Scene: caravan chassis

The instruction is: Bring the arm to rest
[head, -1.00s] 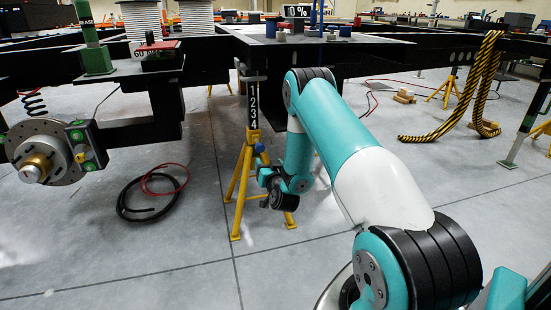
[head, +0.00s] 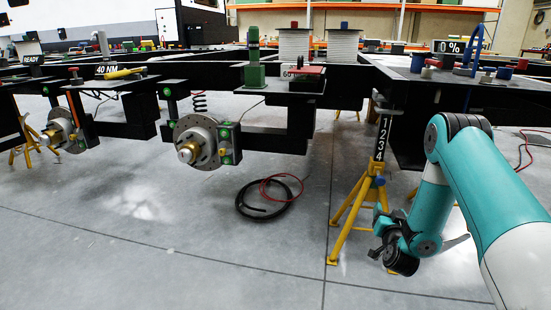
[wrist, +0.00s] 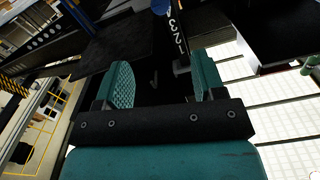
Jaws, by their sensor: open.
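My arm, teal and white, reaches in from the right edge of the head view and bends down at its elbow. My gripper (head: 378,240) hangs low beside the yellow jack stand (head: 351,215), in front of the black chassis frame. In the wrist view my gripper (wrist: 160,85) shows two teal fingers apart, with nothing between them. Whether the gripper touches the stand cannot be told.
A black and red cable coil (head: 268,198) lies on the floor left of the stand. A brake disc hub (head: 196,143) hangs under the chassis, with another hub (head: 60,133) further left. The grey floor at front left is clear.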

